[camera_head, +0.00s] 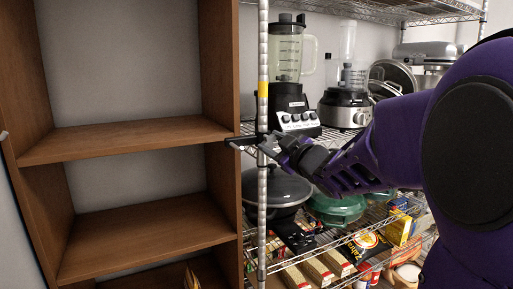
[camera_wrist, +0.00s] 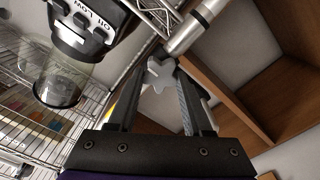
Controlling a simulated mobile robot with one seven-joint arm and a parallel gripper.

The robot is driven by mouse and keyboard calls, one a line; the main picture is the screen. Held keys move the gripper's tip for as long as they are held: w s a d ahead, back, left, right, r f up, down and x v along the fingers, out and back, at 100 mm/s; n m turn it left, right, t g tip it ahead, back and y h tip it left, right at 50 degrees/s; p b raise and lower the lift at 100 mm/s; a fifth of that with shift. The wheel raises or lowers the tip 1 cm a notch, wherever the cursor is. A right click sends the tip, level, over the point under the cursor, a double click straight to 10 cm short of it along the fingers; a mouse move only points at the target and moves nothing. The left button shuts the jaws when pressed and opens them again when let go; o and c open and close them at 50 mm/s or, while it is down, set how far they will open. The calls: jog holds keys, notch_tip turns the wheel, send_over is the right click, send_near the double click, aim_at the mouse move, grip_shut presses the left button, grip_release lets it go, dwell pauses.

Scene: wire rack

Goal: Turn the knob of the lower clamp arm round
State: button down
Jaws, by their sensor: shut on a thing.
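A pale grey, star-shaped knob (camera_wrist: 158,76) sits between the two fingers of my gripper (camera_wrist: 160,84) in the wrist view, beside the chrome rack post (camera_wrist: 197,24). My gripper is shut on the knob. In the head view my gripper (camera_head: 279,148) reaches in from the right to the post (camera_head: 262,115). A dark clamp arm (camera_head: 243,141) shows there, at the height of the wooden shelf. My gripper hides most of the knob in the head view. I cannot tell the knob's turn angle.
A black blender (camera_head: 291,100) and a food processor (camera_head: 347,100) stand on the wire shelf behind my gripper. A lidded dark pot (camera_head: 277,190) and a green dish (camera_head: 337,208) are below.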

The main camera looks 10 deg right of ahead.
dwell(0.4)
jog(key=shift+c, duration=1.6)
grip_release()
jog(key=shift+s, duration=0.1)
